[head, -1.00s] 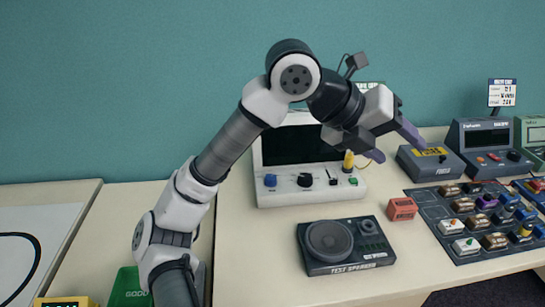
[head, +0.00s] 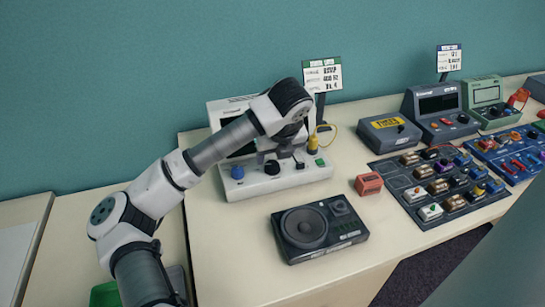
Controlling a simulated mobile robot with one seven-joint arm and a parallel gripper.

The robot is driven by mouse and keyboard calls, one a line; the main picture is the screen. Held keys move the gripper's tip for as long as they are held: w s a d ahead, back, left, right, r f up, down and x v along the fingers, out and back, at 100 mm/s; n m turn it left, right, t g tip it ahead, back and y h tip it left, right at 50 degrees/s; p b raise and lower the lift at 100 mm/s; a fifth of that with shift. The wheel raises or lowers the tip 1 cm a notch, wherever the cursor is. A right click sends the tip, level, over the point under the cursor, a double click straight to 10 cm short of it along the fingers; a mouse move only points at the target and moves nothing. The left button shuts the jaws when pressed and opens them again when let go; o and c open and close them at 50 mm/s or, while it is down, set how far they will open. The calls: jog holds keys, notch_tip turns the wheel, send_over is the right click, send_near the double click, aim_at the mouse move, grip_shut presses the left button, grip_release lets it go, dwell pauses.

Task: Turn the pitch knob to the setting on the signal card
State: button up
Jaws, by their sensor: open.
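A white signal console (head: 262,187) with a dark screen stands against the back of the table. Its front carries a blue knob (head: 238,172), a black knob (head: 272,167), a small lever (head: 299,162) and a green button (head: 320,162). I cannot read which knob is the pitch knob. A card (head: 322,75) with a green header stands behind the console; its small print is too blurred to read surely. My gripper (head: 286,151) is open, partly hidden by my wrist, just above the console's front between the black knob and the lever. I cannot tell whether it touches anything.
A test speaker (head: 346,238) lies in front of the console, with a red block (head: 369,184) to its right. A yellow-topped plug (head: 313,145) stands on the console's right. A grey box (head: 389,132), another card (head: 449,58) and a component board (head: 433,217) are further right.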

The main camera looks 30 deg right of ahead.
aim_at(272, 164)
jog(key=shift+p+x, duration=0.45)
jog(key=shift+x, duration=1.85)
jog(key=c, duration=1)
